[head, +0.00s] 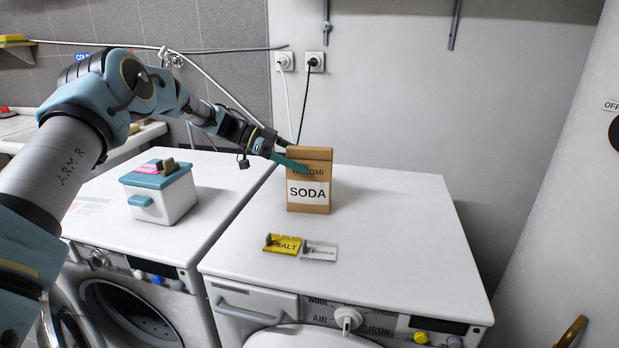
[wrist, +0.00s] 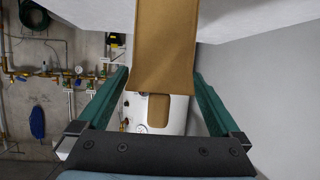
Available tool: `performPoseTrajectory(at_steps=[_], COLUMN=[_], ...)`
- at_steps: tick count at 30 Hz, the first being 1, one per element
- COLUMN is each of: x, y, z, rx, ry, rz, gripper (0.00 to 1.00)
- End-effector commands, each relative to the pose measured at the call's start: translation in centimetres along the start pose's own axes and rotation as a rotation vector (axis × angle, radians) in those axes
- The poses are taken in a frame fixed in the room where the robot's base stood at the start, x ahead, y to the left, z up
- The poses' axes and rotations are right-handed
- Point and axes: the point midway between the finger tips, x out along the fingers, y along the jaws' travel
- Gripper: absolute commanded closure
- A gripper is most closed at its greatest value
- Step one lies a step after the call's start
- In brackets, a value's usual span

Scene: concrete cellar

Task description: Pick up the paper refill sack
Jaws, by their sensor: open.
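The paper refill sack (head: 309,182) is brown with a white SODA label and stands upright on the right-hand white machine. My gripper (head: 293,156) is at the sack's upper left, with its green fingers open. One finger passes in front of the sack's upper part in the head view.
Yellow SALT and grey tags (head: 284,244) lie in front of the sack on the machine top (head: 390,235). A white box with a teal lid (head: 160,190) stands on the left machine. The wall with sockets (head: 300,60) is close behind. The machine top's right side is clear.

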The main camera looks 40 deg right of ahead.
Motion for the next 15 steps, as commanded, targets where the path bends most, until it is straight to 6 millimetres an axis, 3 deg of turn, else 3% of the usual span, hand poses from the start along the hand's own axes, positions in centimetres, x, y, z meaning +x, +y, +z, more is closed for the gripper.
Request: performPoseTrajectory(at_steps=[6, 14, 15], x=[2.4, 2.7, 2.7], y=[0.1, 0.1, 0.1], z=[-0.1, 0.0, 0.0], rx=[0.000, 0.001, 0.001], ry=[-0.001, 0.000, 0.000], rz=[0.001, 0.000, 0.000], gripper=[0.00, 0.00, 0.05])
